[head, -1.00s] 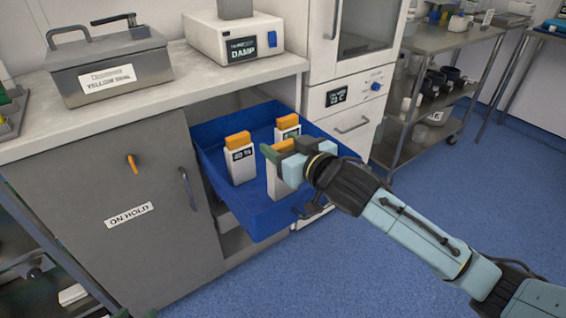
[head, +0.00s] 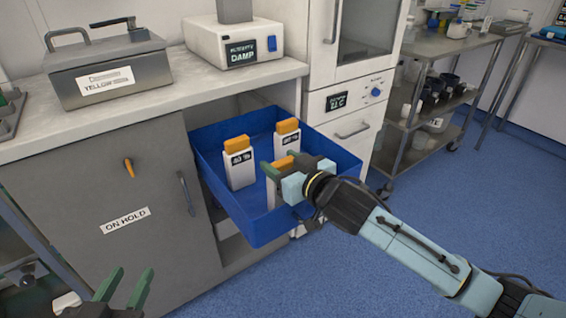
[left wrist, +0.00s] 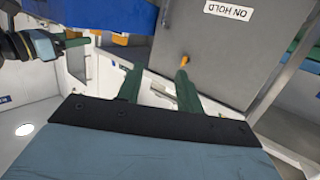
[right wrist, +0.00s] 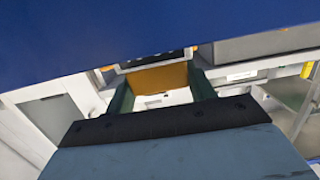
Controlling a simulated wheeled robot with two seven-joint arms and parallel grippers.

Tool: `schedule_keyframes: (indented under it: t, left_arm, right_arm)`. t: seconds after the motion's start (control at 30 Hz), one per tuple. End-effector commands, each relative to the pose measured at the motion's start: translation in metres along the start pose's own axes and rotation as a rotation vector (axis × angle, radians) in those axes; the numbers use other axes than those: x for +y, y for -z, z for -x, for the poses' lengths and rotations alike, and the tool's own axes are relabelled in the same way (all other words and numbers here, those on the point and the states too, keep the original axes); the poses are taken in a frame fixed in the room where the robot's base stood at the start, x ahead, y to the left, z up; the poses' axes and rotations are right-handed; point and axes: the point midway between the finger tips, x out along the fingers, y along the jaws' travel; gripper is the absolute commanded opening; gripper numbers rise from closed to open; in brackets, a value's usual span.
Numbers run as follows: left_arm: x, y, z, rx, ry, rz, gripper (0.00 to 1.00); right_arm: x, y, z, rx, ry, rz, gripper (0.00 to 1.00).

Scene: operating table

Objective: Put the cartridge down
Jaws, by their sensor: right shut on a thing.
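A white cartridge with an orange cap (head: 271,192) is upright at the front right of the blue drawer bin (head: 262,228). My right gripper (head: 289,166) is shut around its top from above; the orange cap (right wrist: 158,78) shows between the fingers in the right wrist view. The cartridge's base is low in the bin, and I cannot tell whether it touches the floor. Two similar cartridges stand upright in the bin, one at the left (head: 239,168) and one at the back (head: 287,136). My left gripper (head: 125,283) is open and empty, low in front of the grey cabinet.
The grey cabinet door (head: 100,200) has an orange knob and an ON HOLD label. A counter (head: 130,110) above carries a metal lidded box (head: 110,70) and a white device marked DAMP (head: 233,42). A steel trolley (head: 440,95) stands at the right. The blue floor is open.

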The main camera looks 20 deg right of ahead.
Motion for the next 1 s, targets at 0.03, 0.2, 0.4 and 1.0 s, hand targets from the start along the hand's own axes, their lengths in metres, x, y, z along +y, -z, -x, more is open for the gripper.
schedule_keyframes:
  t: [0.03,0.2,0.4,1.0]
  left_arm:
    - [0.000,0.001,0.000,0.005,0.000,0.000,0.36]
    - [0.000,0.001,0.000,0.004,0.000,0.000,0.36]
    - [0.000,0.000,0.000,0.003,0.000,0.000,0.36]
    - [-0.014,-0.064,0.024,-0.413,0.035,-0.001,0.36]
  right_arm:
    - [0.000,-0.002,0.000,0.000,0.000,-0.001,0.14]
    - [0.000,-0.001,0.000,0.000,0.000,0.000,0.76]
    - [0.000,-0.001,0.000,0.000,0.000,0.000,0.76]
    - [0.000,0.002,0.057,-0.003,0.000,-0.001,0.76]
